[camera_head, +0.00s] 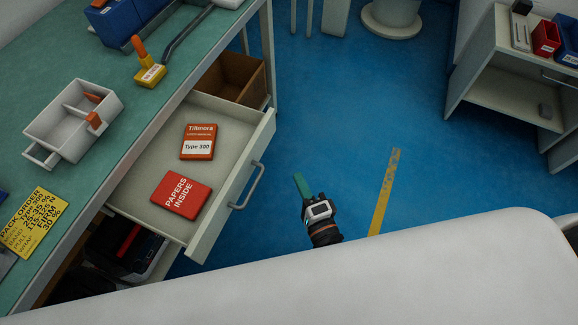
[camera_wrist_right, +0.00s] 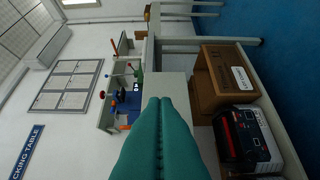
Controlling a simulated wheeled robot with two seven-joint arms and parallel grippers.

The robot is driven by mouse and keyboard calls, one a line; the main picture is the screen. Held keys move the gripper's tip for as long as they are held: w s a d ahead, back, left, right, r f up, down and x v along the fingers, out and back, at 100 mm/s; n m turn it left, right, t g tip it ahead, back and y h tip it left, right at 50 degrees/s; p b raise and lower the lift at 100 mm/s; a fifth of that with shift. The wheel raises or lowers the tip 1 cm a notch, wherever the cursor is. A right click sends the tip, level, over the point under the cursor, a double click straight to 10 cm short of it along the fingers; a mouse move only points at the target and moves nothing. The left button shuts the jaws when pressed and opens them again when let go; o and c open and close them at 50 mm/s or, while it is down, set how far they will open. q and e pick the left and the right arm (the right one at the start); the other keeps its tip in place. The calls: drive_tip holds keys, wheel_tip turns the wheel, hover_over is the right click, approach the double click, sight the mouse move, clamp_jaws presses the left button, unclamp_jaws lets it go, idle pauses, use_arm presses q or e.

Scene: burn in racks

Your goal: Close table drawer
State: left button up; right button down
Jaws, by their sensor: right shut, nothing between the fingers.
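The table drawer (camera_head: 160,167) is pulled out from under the green-topped table (camera_head: 40,90) in the head view. Its front carries a grey handle (camera_head: 248,187). An orange "Tillmora Type 300" box (camera_head: 198,142) and a red "Papers inside" box (camera_head: 181,195) lie in it. My right gripper (camera_head: 299,182) is to the right of the drawer front, apart from the handle, over the blue floor. Its green fingers are shut and empty. In the right wrist view the fingers (camera_wrist_right: 160,140) are together, pointing at a pale surface that seems to be the drawer front. My left gripper is not in view.
A white tray (camera_head: 55,128) and a yellow-orange tool (camera_head: 149,72) sit on the table. A cardboard box (camera_head: 232,76) and a dark case (camera_head: 128,245) are below it. A shelf unit (camera_head: 500,75) stands at the right. Open floor lies between.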

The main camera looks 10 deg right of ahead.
drive_tip(key=w+a, duration=0.1)
drive_tip(key=w, duration=0.2)
drive_tip(key=w+a, duration=0.1)
drive_tip(key=w, duration=0.3)
drive_tip(key=w+a, duration=0.1)
drive_tip(key=w, duration=0.3)
drive_tip(key=shift+a, duration=0.4)
drive_tip(key=shift+w+a+f, duration=0.1)
drive_tip(key=shift+w+a, duration=0.15)
drive_tip(key=shift+a, duration=0.2)
